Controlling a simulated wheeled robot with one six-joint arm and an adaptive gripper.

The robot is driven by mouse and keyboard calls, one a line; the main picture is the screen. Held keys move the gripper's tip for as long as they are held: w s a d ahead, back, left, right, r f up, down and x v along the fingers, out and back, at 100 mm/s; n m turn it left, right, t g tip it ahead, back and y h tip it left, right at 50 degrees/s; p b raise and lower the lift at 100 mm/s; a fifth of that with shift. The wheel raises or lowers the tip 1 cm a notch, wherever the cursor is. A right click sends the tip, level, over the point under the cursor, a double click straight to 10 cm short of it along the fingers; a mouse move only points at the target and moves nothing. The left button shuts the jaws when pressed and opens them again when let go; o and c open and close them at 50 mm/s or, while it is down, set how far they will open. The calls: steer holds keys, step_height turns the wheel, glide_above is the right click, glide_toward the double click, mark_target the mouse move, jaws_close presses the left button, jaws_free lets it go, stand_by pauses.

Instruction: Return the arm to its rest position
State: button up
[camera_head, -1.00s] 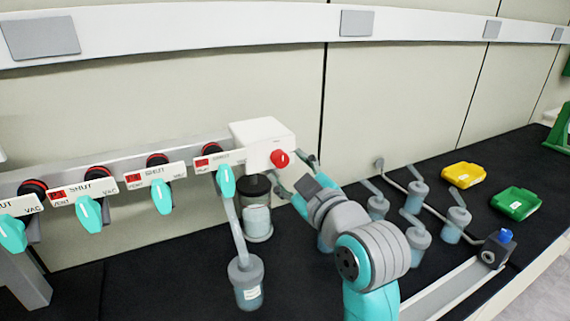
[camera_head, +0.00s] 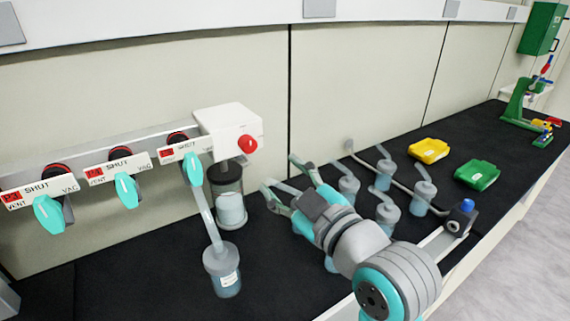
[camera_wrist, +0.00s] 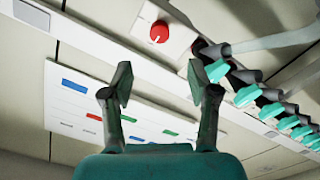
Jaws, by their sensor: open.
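My gripper (camera_head: 283,183) is open and empty in the head view, raised over the black bench to the right of the white box with the red knob (camera_head: 247,144). My arm (camera_head: 360,250) reaches up to it from the lower right. In the wrist view my gripper (camera_wrist: 160,82) has its two fingers spread with nothing between them. Beyond them that view shows the red knob (camera_wrist: 159,31) and a row of teal valve handles (camera_wrist: 247,95).
A flask (camera_head: 224,272) hangs from a valve at the left. A clear jar (camera_head: 230,208) stands under the box. Several flasks (camera_head: 387,214) stand in a rack right of my arm.

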steer(key=s+d+f+m+h, duration=0.2)
steer(key=s+d+f+m, duration=0.1)
steer(key=f, duration=0.6)
steer(key=s+d+f+m+h, duration=0.2)
steer(key=s+d+f+m, duration=0.1)
steer(key=f, duration=0.5)
steer(key=s+d+f+m+t+h, duration=0.1)
steer(key=s+d+f, duration=0.3)
steer(key=f, duration=0.5)
steer(key=shift+s+d+f+m+h, duration=0.2)
steer(key=shift+d+m+h, duration=0.2)
steer(key=shift+d, duration=0.2)
steer(key=shift+s+d+f+m+h, duration=0.1)
steer(key=shift+s+d+m+h, duration=0.15)
steer(key=shift+d+m, duration=0.3)
steer(key=s+d+f+m+h, duration=0.1)
steer(key=s+d+f, duration=0.1)
steer(key=s, duration=0.7)
steer(key=s+d+f+m+h, duration=0.1)
steer(key=s+d+f+m, duration=0.1)
steer(key=s, duration=0.8)
steer(key=s+d+f+m+g+h, duration=0.1)
steer(key=s+d+f, duration=0.2)
steer(key=s, duration=0.6)
steer(key=shift+s+d+m+h, duration=0.15)
steer(key=shift+s+m+h, duration=0.2)
steer(key=shift+s, duration=0.05)
